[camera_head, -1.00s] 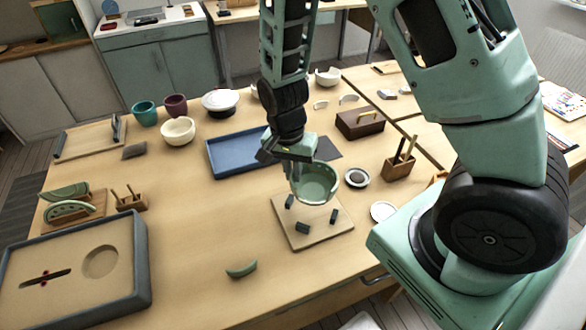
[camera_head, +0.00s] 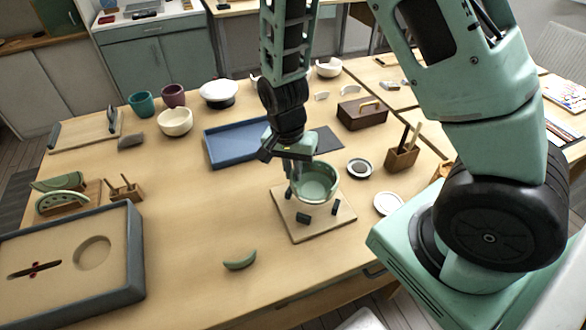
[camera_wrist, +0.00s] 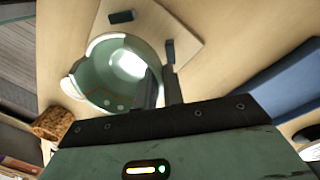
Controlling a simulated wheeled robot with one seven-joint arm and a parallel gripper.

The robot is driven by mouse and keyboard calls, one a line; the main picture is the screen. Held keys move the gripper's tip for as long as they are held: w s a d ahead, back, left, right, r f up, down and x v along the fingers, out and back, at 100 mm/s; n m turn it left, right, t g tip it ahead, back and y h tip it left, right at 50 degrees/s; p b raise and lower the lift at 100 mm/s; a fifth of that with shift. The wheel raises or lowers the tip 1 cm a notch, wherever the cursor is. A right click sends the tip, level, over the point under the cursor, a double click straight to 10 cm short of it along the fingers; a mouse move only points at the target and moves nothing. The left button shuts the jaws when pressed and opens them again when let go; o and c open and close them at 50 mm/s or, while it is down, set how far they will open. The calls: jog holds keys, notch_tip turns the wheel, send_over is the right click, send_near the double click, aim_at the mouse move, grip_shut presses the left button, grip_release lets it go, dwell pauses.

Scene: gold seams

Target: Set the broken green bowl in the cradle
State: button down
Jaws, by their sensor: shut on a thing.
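The broken green bowl (camera_head: 317,184) is over the cradle, a light wooden board (camera_head: 330,226) with several dark upright pegs (camera_head: 303,218). My gripper (camera_head: 293,172) is shut on the bowl's left wall in the head view. In the wrist view the bowl (camera_wrist: 112,82) shows its inside, with one finger of my gripper (camera_wrist: 160,90) inside the wall and one outside. I cannot tell whether the bowl touches the pegs. A curved green piece (camera_head: 240,260) lies alone on the table, left of the cradle.
A blue tray (camera_head: 219,158) lies behind the cradle. A brown box (camera_head: 361,117), a holder with sticks (camera_head: 401,159) and small dishes (camera_head: 388,204) stand to the right. A grey-rimmed tray (camera_head: 133,260) is at front left. The table between is mostly clear.

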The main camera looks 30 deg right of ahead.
jog(key=shift+f+b, duration=0.7)
jog(key=shift+f, duration=1.25)
dwell(3.0)
jog(key=c, duration=0.9)
grip_release()
jog(key=shift+c, duration=0.2)
jog(key=shift+r, duration=0.1)
jog(key=shift+r+p, duration=2.8)
jog(key=shift+r, duration=0.1)
